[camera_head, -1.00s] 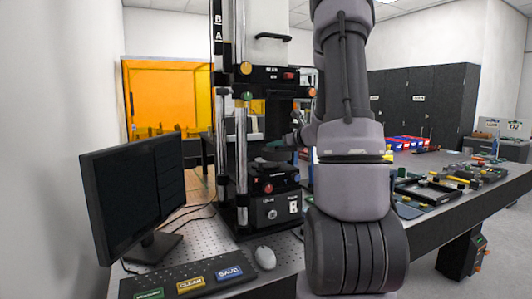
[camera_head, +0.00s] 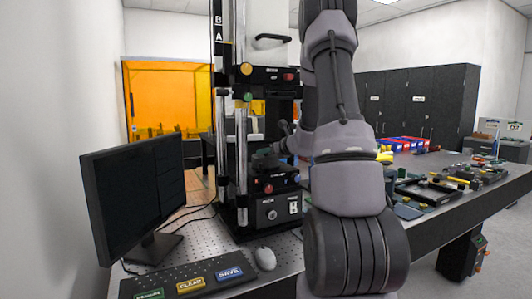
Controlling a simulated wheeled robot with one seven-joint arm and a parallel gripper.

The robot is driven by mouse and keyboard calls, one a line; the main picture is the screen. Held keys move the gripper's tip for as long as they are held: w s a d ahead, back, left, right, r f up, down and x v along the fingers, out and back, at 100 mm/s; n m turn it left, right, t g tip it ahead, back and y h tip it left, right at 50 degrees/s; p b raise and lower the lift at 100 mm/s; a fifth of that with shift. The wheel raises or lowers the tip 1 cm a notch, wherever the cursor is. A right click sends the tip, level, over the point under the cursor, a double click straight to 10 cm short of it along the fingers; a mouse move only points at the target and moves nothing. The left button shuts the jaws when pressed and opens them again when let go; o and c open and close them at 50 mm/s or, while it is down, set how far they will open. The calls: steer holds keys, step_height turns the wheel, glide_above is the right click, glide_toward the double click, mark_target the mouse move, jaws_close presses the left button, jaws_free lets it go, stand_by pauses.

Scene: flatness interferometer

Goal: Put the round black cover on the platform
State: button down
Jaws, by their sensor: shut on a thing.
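The interferometer (camera_head: 268,205) is a tall black instrument with chrome posts, standing left of my arm. Its platform is the dark area on top of the lower box, and its surface is hard to make out. My gripper (camera_head: 276,150) reaches in from the right, between the upper and lower parts of the instrument. It is small, dark and partly hidden by my own arm. It is shut on a dark round piece, which looks like the black cover (camera_head: 264,159), just above or at the platform. I cannot tell whether the cover touches the platform.
A monitor (camera_head: 133,195) stands at the left, with a keyboard (camera_head: 190,284) and mouse (camera_head: 265,258) in front. Chrome posts (camera_head: 241,150) stand close left of my gripper. The right bench (camera_head: 440,208) holds several tools and parts, with red and blue bins behind.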

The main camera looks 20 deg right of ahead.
steer(key=shift+f, duration=0.2)
steer(key=c, duration=0.5)
jaws_free()
steer(key=shift+r, duration=0.1)
